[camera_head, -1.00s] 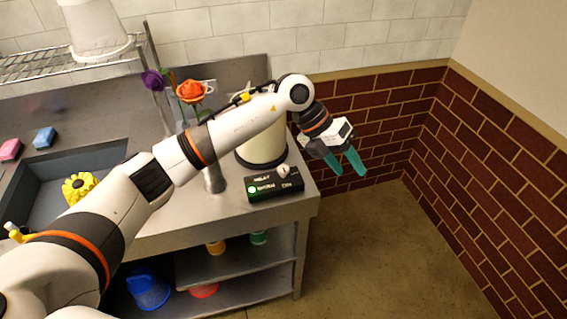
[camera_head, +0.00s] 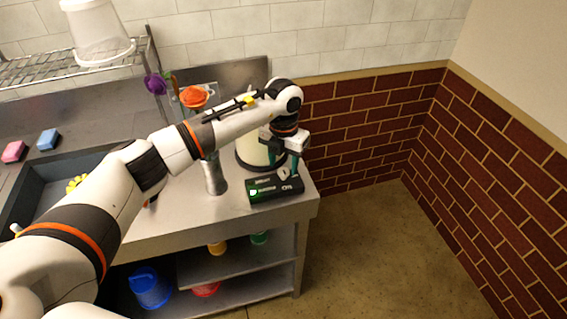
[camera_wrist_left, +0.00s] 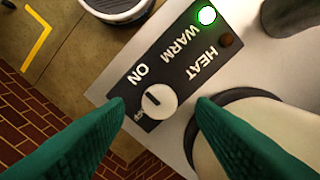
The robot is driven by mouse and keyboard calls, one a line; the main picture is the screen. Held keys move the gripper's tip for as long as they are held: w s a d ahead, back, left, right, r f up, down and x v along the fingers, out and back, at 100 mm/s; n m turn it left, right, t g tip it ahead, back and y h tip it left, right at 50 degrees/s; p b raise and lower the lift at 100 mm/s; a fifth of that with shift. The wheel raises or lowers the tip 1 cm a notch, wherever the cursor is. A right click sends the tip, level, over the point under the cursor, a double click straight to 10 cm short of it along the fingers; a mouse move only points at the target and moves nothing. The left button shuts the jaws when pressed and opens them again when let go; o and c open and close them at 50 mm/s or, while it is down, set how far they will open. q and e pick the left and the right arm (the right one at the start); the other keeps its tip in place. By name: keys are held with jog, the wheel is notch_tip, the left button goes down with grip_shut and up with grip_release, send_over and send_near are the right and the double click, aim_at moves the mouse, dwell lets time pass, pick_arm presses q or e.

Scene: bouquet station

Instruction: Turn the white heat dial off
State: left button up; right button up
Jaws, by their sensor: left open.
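The white heat dial (camera_wrist_left: 163,108) is a round knob with a short dark mark, on a black control box (camera_wrist_left: 186,62) marked HEAT, WARM and ON. A green light (camera_wrist_left: 207,15) on the box is lit; a dark reddish lamp (camera_wrist_left: 228,40) beside it looks unlit. In the head view the box (camera_head: 262,192) sits near the table's right end, with the dial (camera_head: 284,174) at its right part. My left gripper (camera_head: 284,162) is open above the dial, its green fingers on either side in the wrist view (camera_wrist_left: 160,104). Contact cannot be told. My right gripper is out of view.
A cream cylinder with a dark base (camera_head: 248,155) stands just behind the box. A grey metal post (camera_head: 215,178) stands to its left. Orange (camera_head: 194,97) and purple (camera_head: 155,84) flowers are further left. The table ends just right of the box, with open floor (camera_head: 370,260) beyond.

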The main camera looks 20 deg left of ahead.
pick_arm(q)
jog(key=shift+f, duration=1.1)
jog(key=c, duration=1)
jog(key=shift+o, duration=0.2)
